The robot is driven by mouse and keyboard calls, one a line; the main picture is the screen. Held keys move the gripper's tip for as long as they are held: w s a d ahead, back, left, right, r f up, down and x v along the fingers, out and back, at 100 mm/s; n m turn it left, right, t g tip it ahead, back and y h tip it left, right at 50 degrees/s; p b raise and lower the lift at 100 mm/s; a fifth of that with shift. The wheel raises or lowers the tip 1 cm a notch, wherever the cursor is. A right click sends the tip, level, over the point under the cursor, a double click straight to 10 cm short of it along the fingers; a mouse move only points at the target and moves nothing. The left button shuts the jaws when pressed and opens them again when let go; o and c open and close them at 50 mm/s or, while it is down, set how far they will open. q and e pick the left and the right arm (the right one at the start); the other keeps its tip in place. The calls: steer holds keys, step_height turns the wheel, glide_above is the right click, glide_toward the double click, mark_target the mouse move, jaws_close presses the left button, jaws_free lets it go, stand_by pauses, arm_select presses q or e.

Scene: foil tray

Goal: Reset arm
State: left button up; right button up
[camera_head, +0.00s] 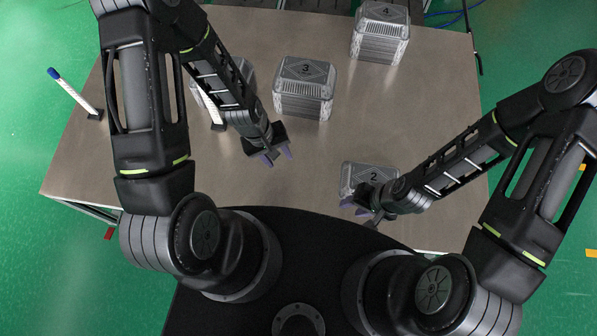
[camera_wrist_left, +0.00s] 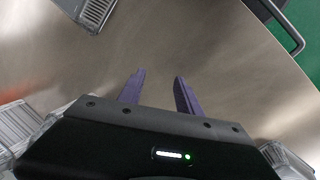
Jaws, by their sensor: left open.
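My left gripper (camera_head: 276,156) is open above the bare table, below the foil tray stack marked 3 (camera_head: 303,88) in the head view. In the left wrist view the two purple fingers (camera_wrist_left: 160,77) stand apart with only bare metal between them. My right gripper (camera_head: 360,211) is at the front edge of the foil tray stack marked 2 (camera_head: 365,176) and partly covers it. Its fingers are too small and dark to tell whether they are open, or whether they touch the stack. A foil tray stack marked 4 (camera_head: 380,33) stands at the back.
Another foil stack (camera_head: 243,68) is partly hidden behind my left arm. A white stick with a blue end (camera_head: 78,95) leans at the table's left side; a second white stick (camera_head: 212,108) is partly hidden by that arm. The middle of the metal table (camera_head: 310,150) is clear.

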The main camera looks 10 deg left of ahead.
arm_select(q)
steer(key=s+d+m+h, duration=0.1)
steer(key=s+d+m, duration=0.3)
steer(key=s+d, duration=0.4)
steer(key=shift+s+d+f+m, duration=0.15)
steer(key=shift+s+f+m, duration=0.25)
steer(key=shift+f, duration=0.05)
stand_by(0.7)
